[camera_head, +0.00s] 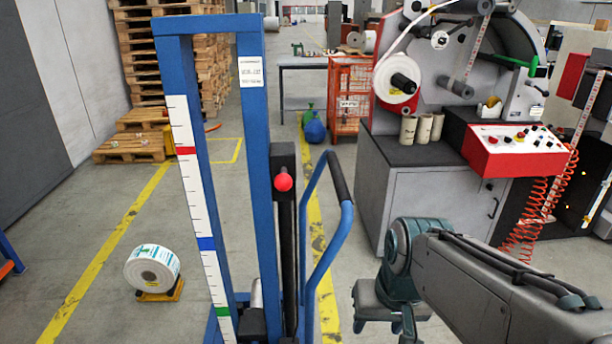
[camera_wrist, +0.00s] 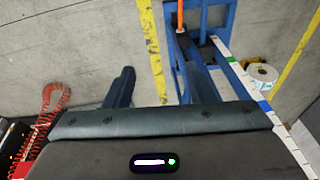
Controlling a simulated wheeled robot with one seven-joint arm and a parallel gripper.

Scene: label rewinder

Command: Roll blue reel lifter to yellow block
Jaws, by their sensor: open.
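The blue reel lifter (camera_head: 251,150) stands upright in the middle of the head view, with a scale strip on its left post. Its curved handle has a black grip (camera_head: 340,178). In the wrist view the lifter (camera_wrist: 228,18) is at the upper right. A white label reel (camera_head: 152,268) sits on a low yellow block (camera_head: 168,294) on the floor left of the lifter. The block also shows in the wrist view (camera_wrist: 247,63). My gripper (camera_head: 385,322) is open and empty, right of and apart from the lifter's handle. In the wrist view, its fingers (camera_wrist: 160,88) point toward the floor.
The rewinder machine (camera_head: 420,190) with its red control panel (camera_head: 515,145) stands at the right. A yellow floor line (camera_head: 95,265) runs at the left. Open floor lies around the reel.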

